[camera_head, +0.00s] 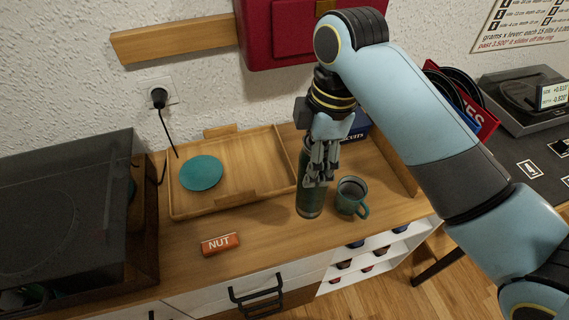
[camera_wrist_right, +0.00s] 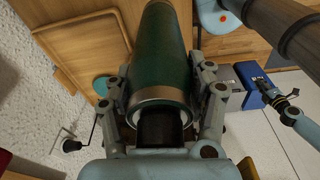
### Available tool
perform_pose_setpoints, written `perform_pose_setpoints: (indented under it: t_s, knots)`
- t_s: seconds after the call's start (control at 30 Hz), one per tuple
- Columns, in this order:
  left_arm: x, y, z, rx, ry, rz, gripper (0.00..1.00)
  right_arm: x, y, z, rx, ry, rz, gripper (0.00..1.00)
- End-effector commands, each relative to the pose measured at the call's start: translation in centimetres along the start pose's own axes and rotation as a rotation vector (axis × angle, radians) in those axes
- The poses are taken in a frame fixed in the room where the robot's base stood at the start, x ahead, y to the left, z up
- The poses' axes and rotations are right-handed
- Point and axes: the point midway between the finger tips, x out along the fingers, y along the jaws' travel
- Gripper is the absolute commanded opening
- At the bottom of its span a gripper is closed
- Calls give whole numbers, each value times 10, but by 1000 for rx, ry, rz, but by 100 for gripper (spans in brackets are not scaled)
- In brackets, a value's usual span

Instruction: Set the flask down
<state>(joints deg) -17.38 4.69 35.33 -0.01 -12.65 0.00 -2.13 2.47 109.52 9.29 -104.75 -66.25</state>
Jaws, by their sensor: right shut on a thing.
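The flask (camera_head: 309,199) is a dark green cylinder with a metal band near one end. In the head view it stands upright at the front right of the wooden counter, beside the mug. Its base appears at or very near the counter top; I cannot tell whether it touches. My right gripper (camera_head: 320,180) is shut around the flask's upper part. In the right wrist view the flask (camera_wrist_right: 160,55) lies between the two fingers of my right gripper (camera_wrist_right: 165,95), its banded end towards the palm.
A teal mug (camera_head: 350,195) stands close to the flask's right. A wooden tray (camera_head: 245,192) with a teal disc (camera_head: 201,173) lies to the left. A NUT bar (camera_head: 220,244) lies in front of it. A dark blue box (camera_head: 358,128) is behind. Counter between bar and flask is clear.

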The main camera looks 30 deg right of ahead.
Motion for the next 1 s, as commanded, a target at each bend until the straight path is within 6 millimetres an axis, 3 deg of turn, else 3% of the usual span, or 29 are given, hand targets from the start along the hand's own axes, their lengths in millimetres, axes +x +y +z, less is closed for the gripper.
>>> perform_pose_setpoints:
  t_s: [0.1,0.3,0.43,0.7,1.0]
  knots:
    - [-4,-1,0,0,0,-1,0,16,21,-17,-1,1,0,0]
    - [-6,-1,-3,0,4,-1,0,34,40,-32,-2,-1,1,0]
    - [-7,-1,-5,0,7,0,0,42,43,-34,-2,-2,1,0]
    - [-14,0,-7,-1,9,1,0,75,43,-29,-2,-2,1,0]
    - [-13,2,-7,-2,9,3,0,78,43,-29,-2,-1,3,0]
